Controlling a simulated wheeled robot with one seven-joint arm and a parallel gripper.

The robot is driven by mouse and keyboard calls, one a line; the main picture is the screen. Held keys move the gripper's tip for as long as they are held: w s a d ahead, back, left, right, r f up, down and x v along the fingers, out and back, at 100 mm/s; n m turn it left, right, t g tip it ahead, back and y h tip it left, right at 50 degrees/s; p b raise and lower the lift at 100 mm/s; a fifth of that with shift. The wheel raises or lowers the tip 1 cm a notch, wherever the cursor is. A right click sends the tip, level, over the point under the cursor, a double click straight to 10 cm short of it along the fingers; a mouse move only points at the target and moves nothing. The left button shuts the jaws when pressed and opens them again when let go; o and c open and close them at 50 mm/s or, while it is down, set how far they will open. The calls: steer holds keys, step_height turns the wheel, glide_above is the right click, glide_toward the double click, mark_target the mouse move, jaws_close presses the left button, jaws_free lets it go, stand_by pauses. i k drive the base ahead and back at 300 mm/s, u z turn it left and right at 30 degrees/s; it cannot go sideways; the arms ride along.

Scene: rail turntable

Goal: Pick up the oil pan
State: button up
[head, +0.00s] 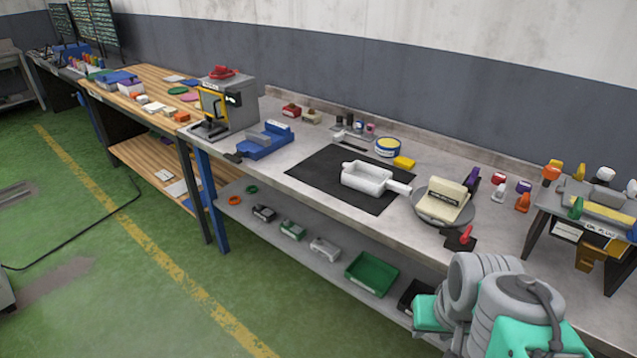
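A white, open-topped rectangular pan with a handle, which I take to be the oil pan (352,181), sits upright on a black mat (320,178) on the grey workbench. Its handle points right, towards a round grey plate. Nothing is touching it from my side. My arm shows as grey and teal links at the bottom right, well apart from the pan. My gripper's fingers cannot be made out in this view.
Right of the pan, a cream block (440,205) rests on the round grey plate (428,189). Below, a shelf holds a green bin (372,272).

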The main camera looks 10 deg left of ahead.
mark_target(373, 180)
steer(key=u, duration=0.25)
steer(key=k, duration=0.5)
steer(key=z, duration=0.25)
steer(key=i, duration=0.55)
steer(key=u, duration=1.05)
steer(key=i, duration=0.9)
steer(key=u, duration=0.2)
